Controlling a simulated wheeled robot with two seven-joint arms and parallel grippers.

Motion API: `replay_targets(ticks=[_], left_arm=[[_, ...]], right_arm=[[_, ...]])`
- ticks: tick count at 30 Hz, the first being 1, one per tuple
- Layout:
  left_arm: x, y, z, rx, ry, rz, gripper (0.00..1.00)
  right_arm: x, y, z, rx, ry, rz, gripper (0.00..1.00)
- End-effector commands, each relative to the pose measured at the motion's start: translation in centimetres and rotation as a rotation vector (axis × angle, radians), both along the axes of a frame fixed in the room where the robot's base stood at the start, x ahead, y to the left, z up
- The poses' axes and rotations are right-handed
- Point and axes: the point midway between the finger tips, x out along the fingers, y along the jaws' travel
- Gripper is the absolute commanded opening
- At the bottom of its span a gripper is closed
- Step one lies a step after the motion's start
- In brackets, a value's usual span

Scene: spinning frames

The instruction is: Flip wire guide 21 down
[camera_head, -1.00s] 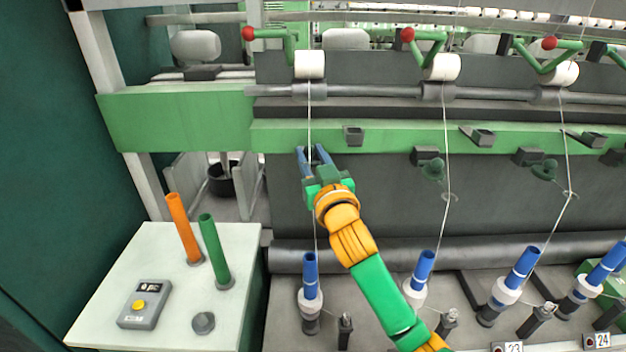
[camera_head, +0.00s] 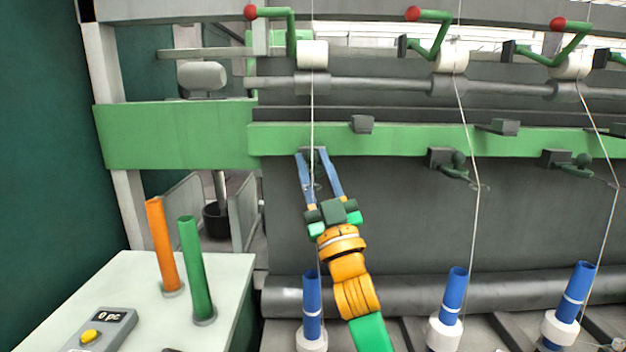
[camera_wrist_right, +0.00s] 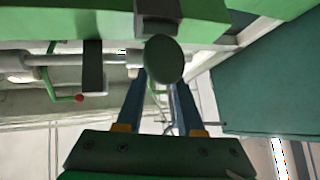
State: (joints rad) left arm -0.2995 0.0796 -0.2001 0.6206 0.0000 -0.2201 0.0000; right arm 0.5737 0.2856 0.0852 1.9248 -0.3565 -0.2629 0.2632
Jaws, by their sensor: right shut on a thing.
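Wire guide 21 is at the leftmost station, mostly hidden behind my right gripper (camera_head: 314,153) in the head view. In the right wrist view its round dark green part (camera_wrist_right: 164,58) lies between the blue fingers of the gripper (camera_wrist_right: 157,85), with a thin wire piece (camera_wrist_right: 166,122) below. The right gripper is shut on the guide, just under the green rail. The dark bracket (camera_head: 313,151) of this station shows by the fingertips. A white thread (camera_head: 312,110) runs down past the fingers. My left gripper is not in view.
Other wire guides (camera_head: 458,166) (camera_head: 582,162) sit to the right on the green rail (camera_head: 400,138). Blue bobbins (camera_head: 312,300) (camera_head: 455,290) stand below. A white side table (camera_head: 110,275) at left carries an orange tube (camera_head: 162,245) and a green tube (camera_head: 195,268).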

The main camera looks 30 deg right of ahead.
Motion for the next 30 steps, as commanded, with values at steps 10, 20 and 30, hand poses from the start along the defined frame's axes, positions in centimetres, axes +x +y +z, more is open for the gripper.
replay_targets(ticks=[10, 20, 30], left_arm=[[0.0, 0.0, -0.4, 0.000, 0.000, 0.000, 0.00], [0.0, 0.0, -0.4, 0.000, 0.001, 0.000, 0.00], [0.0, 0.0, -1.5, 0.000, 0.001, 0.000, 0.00]], right_arm=[[0.1, 0.0, -0.4, -0.007, -0.003, -0.001, 0.00], [0.1, 0.0, -0.4, -0.006, -0.002, -0.001, 0.60], [-1.6, 0.3, -2.3, -0.007, -0.003, 0.000, 0.60]])
